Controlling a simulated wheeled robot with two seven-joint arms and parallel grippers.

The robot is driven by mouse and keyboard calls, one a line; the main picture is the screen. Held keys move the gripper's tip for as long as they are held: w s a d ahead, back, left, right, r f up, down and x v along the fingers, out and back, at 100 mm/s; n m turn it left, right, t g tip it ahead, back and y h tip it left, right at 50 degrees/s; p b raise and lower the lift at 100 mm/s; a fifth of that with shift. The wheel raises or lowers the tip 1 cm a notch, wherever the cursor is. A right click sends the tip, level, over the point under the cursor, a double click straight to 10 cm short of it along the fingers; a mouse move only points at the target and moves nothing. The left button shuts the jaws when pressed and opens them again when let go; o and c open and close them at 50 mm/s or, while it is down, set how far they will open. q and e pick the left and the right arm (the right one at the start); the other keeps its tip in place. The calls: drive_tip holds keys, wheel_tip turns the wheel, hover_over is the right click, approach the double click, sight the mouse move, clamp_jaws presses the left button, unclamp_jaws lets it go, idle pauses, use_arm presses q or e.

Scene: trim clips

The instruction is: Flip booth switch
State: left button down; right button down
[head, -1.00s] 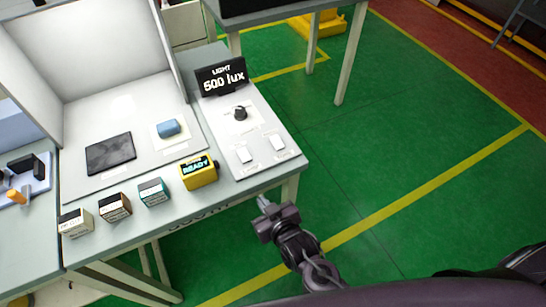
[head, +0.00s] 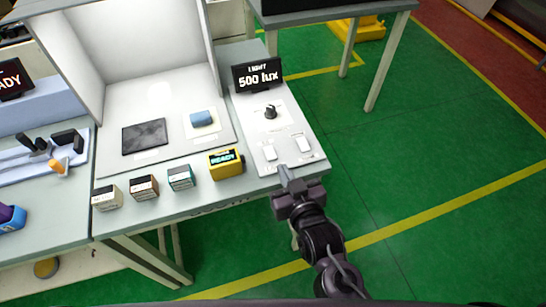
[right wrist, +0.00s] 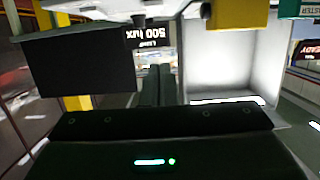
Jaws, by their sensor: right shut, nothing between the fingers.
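A white control panel (head: 285,128) lies on the table right of the white booth (head: 150,50). It carries two white rocker switches side by side, the left one (head: 269,153) and the right one (head: 303,143), with a dark knob (head: 270,111) behind them. A black display (head: 257,73) reading "LIGHT 500 lux" stands at its back; it also shows upside down in the right wrist view (right wrist: 150,36). My right gripper (head: 284,172) is shut and empty at the panel's front edge, just in front of the switches. Contact cannot be told. My left gripper is out of view.
A dark square tile (head: 145,137) and a blue block (head: 202,118) lie on the booth floor. Open green floor (head: 430,150) is at the right.

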drive_tip(key=p, duration=0.3)
hover_over(273, 165)
drive_tip(key=shift+w+a+f, duration=0.15)
drive_tip(key=shift+w+f, duration=0.05)
drive_tip(key=shift+f, duration=0.85)
drive_tip(key=f, duration=0.2)
drive_tip(key=shift+s+f, duration=0.25)
drive_tip(key=shift+f, duration=0.85)
